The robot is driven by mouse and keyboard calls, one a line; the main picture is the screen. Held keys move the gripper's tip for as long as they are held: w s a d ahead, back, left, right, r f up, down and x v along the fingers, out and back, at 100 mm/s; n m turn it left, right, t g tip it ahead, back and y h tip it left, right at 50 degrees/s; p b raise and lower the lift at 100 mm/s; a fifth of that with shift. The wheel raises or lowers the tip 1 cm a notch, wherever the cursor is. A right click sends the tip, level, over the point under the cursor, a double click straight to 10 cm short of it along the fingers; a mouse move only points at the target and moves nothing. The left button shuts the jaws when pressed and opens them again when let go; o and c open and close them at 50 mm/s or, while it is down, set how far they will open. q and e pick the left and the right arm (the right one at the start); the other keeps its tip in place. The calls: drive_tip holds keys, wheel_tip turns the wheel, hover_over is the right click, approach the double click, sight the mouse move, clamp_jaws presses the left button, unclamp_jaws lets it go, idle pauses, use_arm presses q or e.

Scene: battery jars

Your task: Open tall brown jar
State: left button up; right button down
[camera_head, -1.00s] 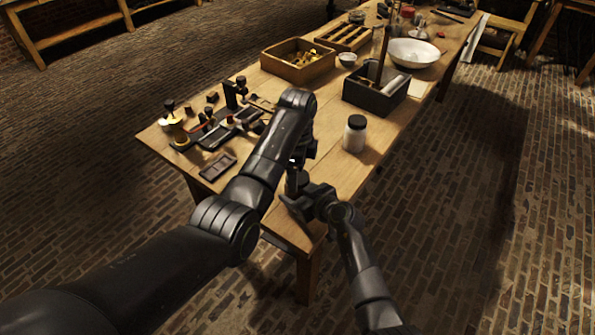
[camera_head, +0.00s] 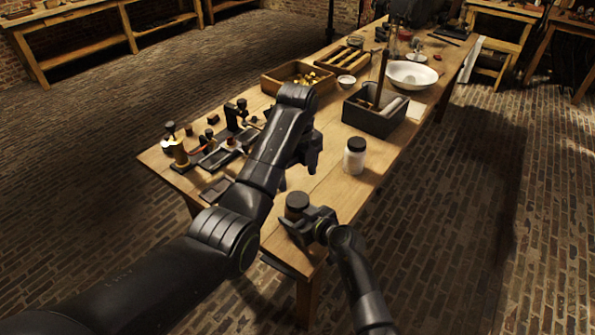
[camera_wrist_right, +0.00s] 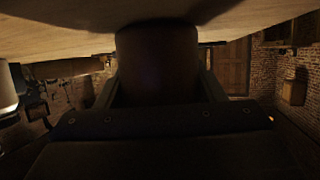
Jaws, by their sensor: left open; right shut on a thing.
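The tall brown jar (camera_head: 297,204) is a dark cylinder near the front end of the table. Its round dark top shows in the head view; I cannot tell whether a lid sits on it. My right gripper (camera_head: 301,227) is shut around the jar from the front right. In the right wrist view the jar (camera_wrist_right: 158,60) stands between the fingers, dim and dark brown. My left gripper (camera_head: 310,158) is open above and behind the jar, apart from it. Its fingers point down and are partly hidden by my left arm.
A white jar with a black lid (camera_head: 354,157) stands right of my left gripper. A dark open box (camera_head: 374,121), a wooden tray of brass parts (camera_head: 297,78) and a white bowl (camera_head: 412,75) stand farther back. Small tools (camera_head: 215,150) crowd the left side. The right table edge is near.

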sight(297, 199)
use_arm(q)
drive_tip(key=shift+r+m, duration=0.2)
drive_tip(key=shift+m, duration=0.5)
drive_tip(key=shift+f, duration=0.2)
wheel_tip(297, 199, down, 8)
drive_tip(key=shift+r, duration=0.25)
drive_tip(key=c, duration=1)
drive_tip(key=n, duration=1)
